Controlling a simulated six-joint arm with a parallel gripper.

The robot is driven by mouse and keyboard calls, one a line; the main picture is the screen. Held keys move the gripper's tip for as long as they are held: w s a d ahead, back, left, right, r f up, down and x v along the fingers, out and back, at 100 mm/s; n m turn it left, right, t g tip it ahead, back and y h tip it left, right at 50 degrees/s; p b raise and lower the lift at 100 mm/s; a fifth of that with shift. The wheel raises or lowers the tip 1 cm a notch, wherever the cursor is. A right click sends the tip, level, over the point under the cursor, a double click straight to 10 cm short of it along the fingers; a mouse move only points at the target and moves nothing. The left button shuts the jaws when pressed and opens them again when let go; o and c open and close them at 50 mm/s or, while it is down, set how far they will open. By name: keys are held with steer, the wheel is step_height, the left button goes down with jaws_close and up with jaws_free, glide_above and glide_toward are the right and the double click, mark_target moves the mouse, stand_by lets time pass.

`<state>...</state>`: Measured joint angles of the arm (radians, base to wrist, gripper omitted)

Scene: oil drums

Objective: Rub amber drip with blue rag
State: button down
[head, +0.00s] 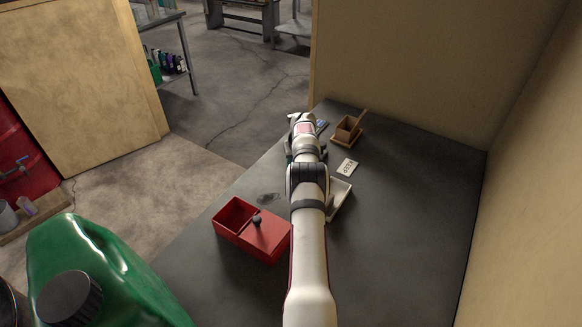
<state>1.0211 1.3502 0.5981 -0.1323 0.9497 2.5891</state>
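My arm reaches away from me over the dark grey table (410,240). The far end of the arm hides my gripper's fingertips, so I cannot see whether they are open or hold anything. A small blue patch (322,126) shows just right of the arm's far end; it may be part of the blue rag, but most of it is hidden. I cannot make out an amber drip. A dark smudge (268,197) marks the table left of the arm.
A red two-part box (238,213) with a knobbed lid stands left of the arm. A pale tray (341,198) is partly behind the arm. A "KEEP" card (347,168) and a brown box with a stick (347,130) lie beyond. A green jug (100,265) is front left. The table's right side is clear.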

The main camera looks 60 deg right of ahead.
steer(key=shift+d+f, duration=0.15)
steer(key=shift+d, duration=0.45)
steer(key=shift+s, duration=0.5)
steer(key=shift+a+f, duration=0.2)
steer(key=shift+a, duration=3.6)
steer(key=shift+d, duration=2.1)
steer(key=shift+s+d+f, duration=0.1)
steer(key=shift+d+f, duration=0.05)
steer(key=shift+d, duration=1.55)
steer(key=shift+r, duration=3.05)
